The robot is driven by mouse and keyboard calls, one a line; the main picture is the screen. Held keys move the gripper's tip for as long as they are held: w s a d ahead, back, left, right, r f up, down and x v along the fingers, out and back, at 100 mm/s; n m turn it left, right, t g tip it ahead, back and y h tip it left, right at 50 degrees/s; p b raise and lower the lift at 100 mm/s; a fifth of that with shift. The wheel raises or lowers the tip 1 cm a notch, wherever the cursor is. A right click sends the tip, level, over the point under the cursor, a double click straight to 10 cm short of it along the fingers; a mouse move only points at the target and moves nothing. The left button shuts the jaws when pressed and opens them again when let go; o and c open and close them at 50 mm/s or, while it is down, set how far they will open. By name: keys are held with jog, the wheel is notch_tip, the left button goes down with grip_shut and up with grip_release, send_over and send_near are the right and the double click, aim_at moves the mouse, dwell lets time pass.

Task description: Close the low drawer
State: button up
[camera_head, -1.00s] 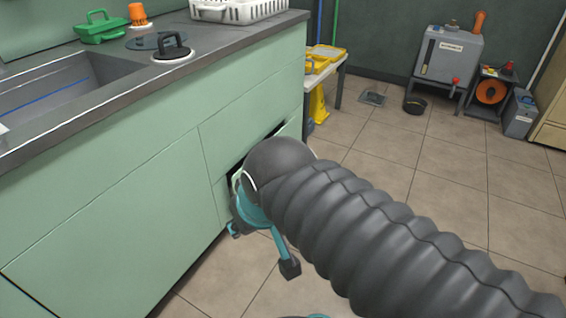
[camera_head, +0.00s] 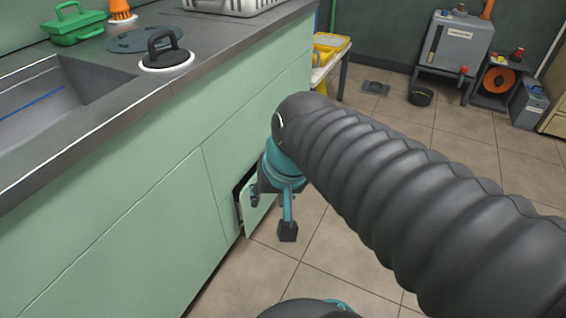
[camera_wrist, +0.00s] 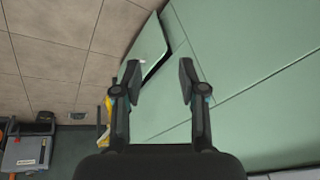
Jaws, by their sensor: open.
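The low drawer (camera_wrist: 148,46) is a pale green front in the cabinet's lower part. It stands partly out, with a dark gap between it and the cabinet face in the wrist view. In the head view, the low drawer (camera_head: 256,219) shows only in part, behind my gripper and arm. My gripper (camera_head: 271,216) is open and empty, in front of the drawer area. In the wrist view, my gripper (camera_wrist: 158,72) has its two fingers apart, with the drawer's edge and gap showing between and beyond them. I cannot tell whether a finger touches the drawer.
The green cabinet (camera_head: 120,215) runs along the left, under a grey counter (camera_head: 120,110) with a sink. A yellow tray (camera_head: 328,45) stands on a small table past the cabinet's end. Tiled floor (camera_head: 420,150) is open to the right. A grey machine (camera_head: 455,45) stands at the back.

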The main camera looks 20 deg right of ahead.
jog(key=w+d+f+m+g+y+b, duration=0.1)
jog(key=w+d+f+m+y, duration=0.4)
jog(key=w+m, duration=0.5)
jog(key=w+d+f+m+y+b, duration=0.1)
jog(key=w+d+f+m+y, duration=0.2)
jog(key=w+f+m, duration=0.75)
jog(key=w+d+f+m+t+b, duration=0.1)
jog(key=w+d+f+m+t, duration=0.25)
jog(key=d+f+m, duration=0.6)
jog(key=w+d+f+m+t+b, duration=0.15)
jog(key=d+f+m+t, duration=0.4)
jog(key=d+m, duration=0.7)
jog(key=shift+y, duration=0.3)
jog(key=x, duration=1.4)
jog(key=shift+a+r+b, duration=0.1)
jog(key=shift+a+b, duration=0.15)
jog(key=shift+b, duration=0.05)
grip_shut()
